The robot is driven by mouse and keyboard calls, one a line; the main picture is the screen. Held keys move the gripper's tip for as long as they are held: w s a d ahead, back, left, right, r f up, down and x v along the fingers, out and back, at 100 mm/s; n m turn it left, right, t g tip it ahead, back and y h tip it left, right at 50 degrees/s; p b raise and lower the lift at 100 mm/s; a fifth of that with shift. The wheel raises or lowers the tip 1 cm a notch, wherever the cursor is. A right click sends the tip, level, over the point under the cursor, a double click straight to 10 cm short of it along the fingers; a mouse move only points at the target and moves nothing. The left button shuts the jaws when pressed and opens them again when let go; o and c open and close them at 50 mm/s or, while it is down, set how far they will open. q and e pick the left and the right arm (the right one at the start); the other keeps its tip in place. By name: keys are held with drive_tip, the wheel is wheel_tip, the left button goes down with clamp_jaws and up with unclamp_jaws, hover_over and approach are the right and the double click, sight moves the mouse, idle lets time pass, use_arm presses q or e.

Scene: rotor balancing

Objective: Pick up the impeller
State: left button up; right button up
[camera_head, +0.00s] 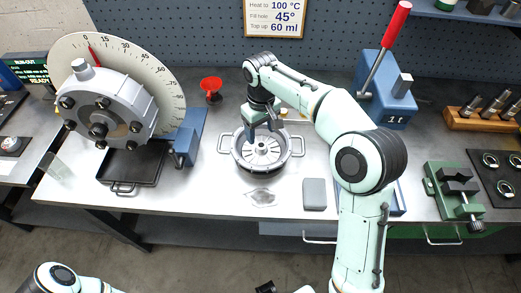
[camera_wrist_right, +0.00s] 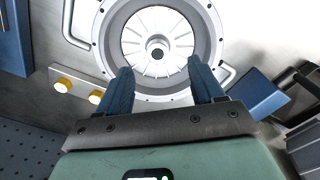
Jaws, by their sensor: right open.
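The impeller (camera_head: 262,152) is a pale, round, finned disc with a dark centre hub. It lies inside a round grey metal housing (camera_head: 236,160) with a handle on each side, on the bench. In the right wrist view the impeller (camera_wrist_right: 157,35) shows at the top, inside the housing's rim (camera_wrist_right: 108,45). My right gripper (camera_head: 262,133) is above the far part of the housing, with its blue fingers apart and nothing between them. In the right wrist view the gripper (camera_wrist_right: 160,66) is open, its fingertips over the near rim. My left gripper is not in view.
A dial with a grey flanged rotor (camera_head: 110,105) and a black tray (camera_head: 132,166) stand left. A red funnel (camera_head: 212,86) is behind. A blue lever press (camera_head: 388,98) and green vise (camera_head: 455,188) stand right. A grey block (camera_head: 314,194) lies in front.

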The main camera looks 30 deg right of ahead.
sight(261, 145)
wheel_tip(261, 145, down, 3)
drive_tip(key=shift+w+r, duration=0.15)
drive_tip(key=shift+r, duration=0.05)
drive_tip(key=f, duration=0.5)
drive_tip(key=shift+d+b, duration=0.2)
drive_tip(key=shift+b, duration=0.2)
drive_tip(key=shift+w, duration=0.1)
drive_tip(key=c, duration=1.2)
drive_tip(key=shift+r, duration=0.1)
clamp_jaws()
drive_tip(key=shift+r, duration=0.1)
